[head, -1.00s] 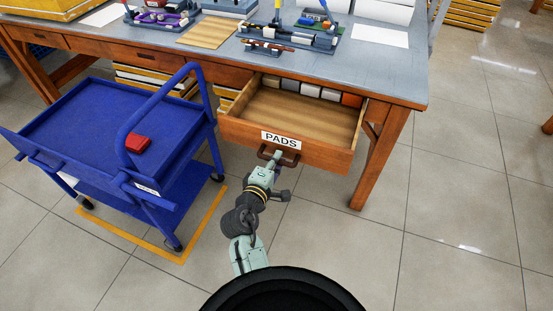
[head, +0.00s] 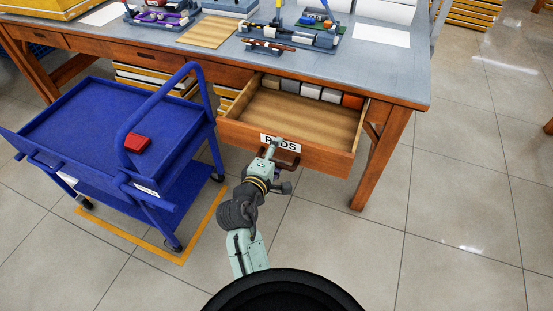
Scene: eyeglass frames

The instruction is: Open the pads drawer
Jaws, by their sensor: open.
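The pads drawer (head: 332,158) is pulled well out from under the workbench. Its front bears a white PADS label (head: 290,146), partly hidden by my gripper. Its dark handle (head: 293,165) shows below the label, its left part hidden. Several small blocks, grey, white and orange (head: 352,102), sit in a row at the back of the drawer, and the wooden floor in front of them is bare. My gripper (head: 274,147) is open and empty, in front of the drawer front at the label, up and left of the visible handle. Whether it touches the drawer cannot be told.
A blue cart (head: 70,125) with a red box (head: 138,144) stands close on the left. The workbench (head: 385,68) carries trays and tools, and its wooden leg (head: 383,160) stands right of the drawer. The tiled floor on the right is clear.

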